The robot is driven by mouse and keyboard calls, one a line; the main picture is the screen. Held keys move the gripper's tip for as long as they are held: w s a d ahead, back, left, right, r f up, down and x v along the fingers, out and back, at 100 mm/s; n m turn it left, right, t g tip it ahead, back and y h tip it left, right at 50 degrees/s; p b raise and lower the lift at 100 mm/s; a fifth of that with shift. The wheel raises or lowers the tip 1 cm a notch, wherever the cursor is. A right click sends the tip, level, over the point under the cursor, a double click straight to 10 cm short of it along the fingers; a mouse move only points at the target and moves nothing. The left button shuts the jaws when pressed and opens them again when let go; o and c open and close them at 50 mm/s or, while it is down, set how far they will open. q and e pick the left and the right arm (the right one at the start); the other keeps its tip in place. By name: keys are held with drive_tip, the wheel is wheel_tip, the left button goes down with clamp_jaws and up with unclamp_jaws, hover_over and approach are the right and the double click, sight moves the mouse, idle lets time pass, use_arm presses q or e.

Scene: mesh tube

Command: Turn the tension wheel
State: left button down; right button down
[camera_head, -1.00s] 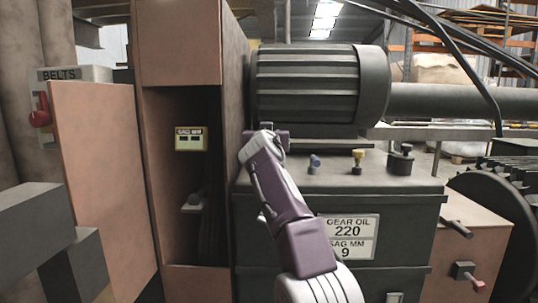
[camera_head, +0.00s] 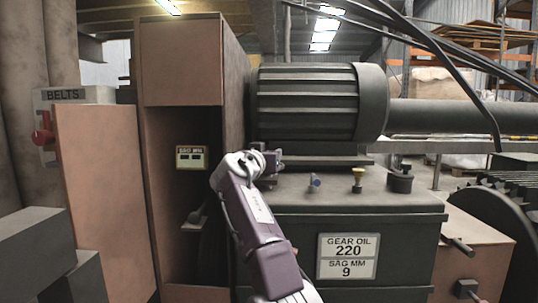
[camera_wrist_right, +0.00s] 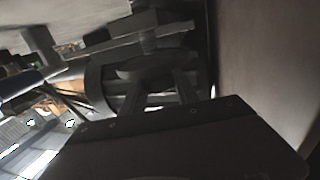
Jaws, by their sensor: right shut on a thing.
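My right gripper (camera_head: 272,160) reaches up to the lower left end of the ribbed motor (camera_head: 308,105), beside the cabinet's right wall. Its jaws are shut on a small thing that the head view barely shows. In the right wrist view a dark round disc (camera_wrist_right: 155,65) sits at the fingertips (camera_wrist_right: 165,88), probably the tension wheel, but it is too dark to be sure. The sag meter (camera_head: 192,158) hangs inside the open cabinet, its digits too small to read. A label plate (camera_head: 347,257) reads gear oil 220, sag mm 9. My left gripper is not in view.
The open cabinet door (camera_head: 105,195) stands at the left, with a red-handled belts switch (camera_head: 43,137) behind it. Small blue (camera_head: 315,181), yellow (camera_head: 358,180) and black (camera_head: 400,180) fittings stand on the gearbox top. Grey blocks (camera_head: 35,240) fill the lower left.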

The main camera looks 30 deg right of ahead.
drive_tip(key=c, duration=1)
unclamp_jaws()
drive_tip(key=shift+f, duration=0.2)
drive_tip(key=shift+c, duration=0.2)
drive_tip(key=shift+o, duration=0.7)
drive_tip(key=shift+r, duration=0.1)
drive_tip(key=shift+a, duration=0.1)
drive_tip(key=b+v, duration=0.3)
drive_tip(key=v, duration=0.6)
drive_tip(key=shift+b, duration=0.35)
